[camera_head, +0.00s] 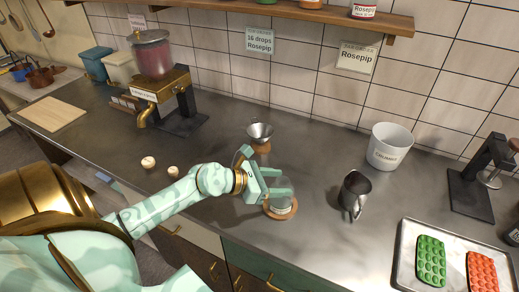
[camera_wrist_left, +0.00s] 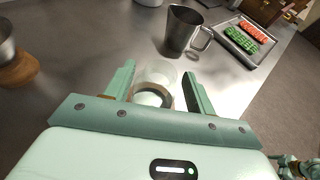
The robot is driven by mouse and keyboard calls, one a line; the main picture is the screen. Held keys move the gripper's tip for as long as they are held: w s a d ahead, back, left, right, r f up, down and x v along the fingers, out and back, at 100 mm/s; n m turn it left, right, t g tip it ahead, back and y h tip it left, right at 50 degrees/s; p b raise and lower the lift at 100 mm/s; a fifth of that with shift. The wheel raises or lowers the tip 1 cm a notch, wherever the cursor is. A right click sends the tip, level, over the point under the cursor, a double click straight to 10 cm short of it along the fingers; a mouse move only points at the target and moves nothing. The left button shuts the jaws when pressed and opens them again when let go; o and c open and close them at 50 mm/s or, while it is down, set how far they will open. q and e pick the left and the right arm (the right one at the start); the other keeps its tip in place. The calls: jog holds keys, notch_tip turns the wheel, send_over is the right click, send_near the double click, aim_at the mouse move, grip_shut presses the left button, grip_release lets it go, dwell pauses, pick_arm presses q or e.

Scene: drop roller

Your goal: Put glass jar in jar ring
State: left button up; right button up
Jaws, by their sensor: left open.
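The clear glass jar (camera_head: 278,201) is upright at the jar ring (camera_head: 287,215), a flat brown ring on the counter near its front edge. The ring shows around the jar's base; whether the jar is fully seated is hard to tell. My left gripper (camera_head: 281,188) is open, with its fingers on either side of the jar. In the left wrist view the jar (camera_wrist_left: 157,77) is between the two spread fingers (camera_wrist_left: 158,82), with gaps visible beside it. My right gripper is not clearly in view.
A metal jug (camera_head: 354,190) stands to the right, and a funnel on a wooden base (camera_head: 260,137) behind. A white crumbs bucket (camera_head: 390,147) and a tray (camera_head: 405,270) with green and red molds are farther right. Two small pale pieces (camera_head: 148,162) lie left.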

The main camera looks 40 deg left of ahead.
pick_arm(q)
jog(key=v, duration=1)
jog(key=shift+s, duration=0.2)
